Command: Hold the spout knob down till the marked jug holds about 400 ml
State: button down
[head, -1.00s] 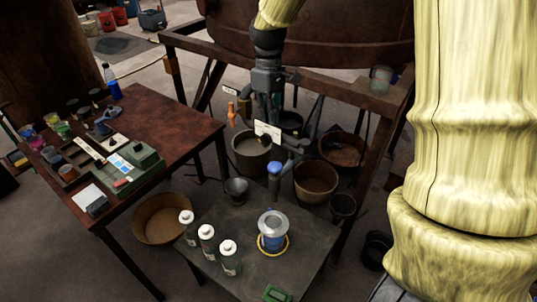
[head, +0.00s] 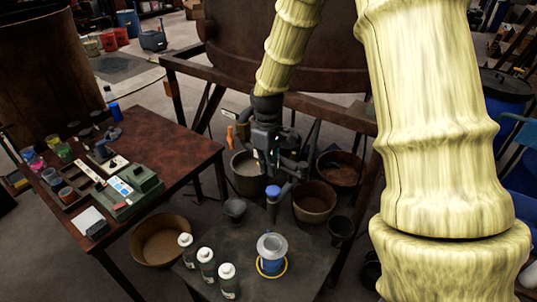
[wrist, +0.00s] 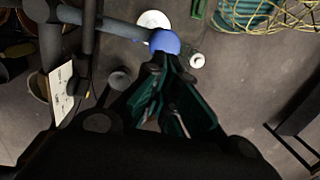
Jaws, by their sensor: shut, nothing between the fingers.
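The spout is a grey pipe with a blue knob (head: 272,191) on its end. The knob also shows in the wrist view (wrist: 164,41), just beyond my fingertips. The jug (head: 271,250), grey-rimmed with blue on its body, stands on the small dark table below the spout, within a yellow ring. Its contents and marks are too small to read. My gripper (head: 272,164) is shut and empty, above and behind the knob in the head view. In the wrist view, its dark green fingers (wrist: 166,72) meet near the knob; I cannot tell whether they touch it.
Several white-capped bottles (head: 206,262) stand left of the jug. Buckets (head: 314,201) stand on the floor around the table. A big rusty vat (head: 345,45) on beams is behind my gripper.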

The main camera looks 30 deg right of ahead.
aim_at(269, 187)
jog(key=shift+s+a+f+p, duration=0.15)
jog(key=shift+f+p, duration=0.2)
jog(key=shift+f, duration=0.85)
jog(key=shift+s+d+f+p, duration=0.1)
jog(key=shift+f+p, duration=0.25)
jog(key=shift+f, duration=0.8)
jog(key=shift+a+f, duration=0.1)
jog(key=shift+f, duration=0.05)
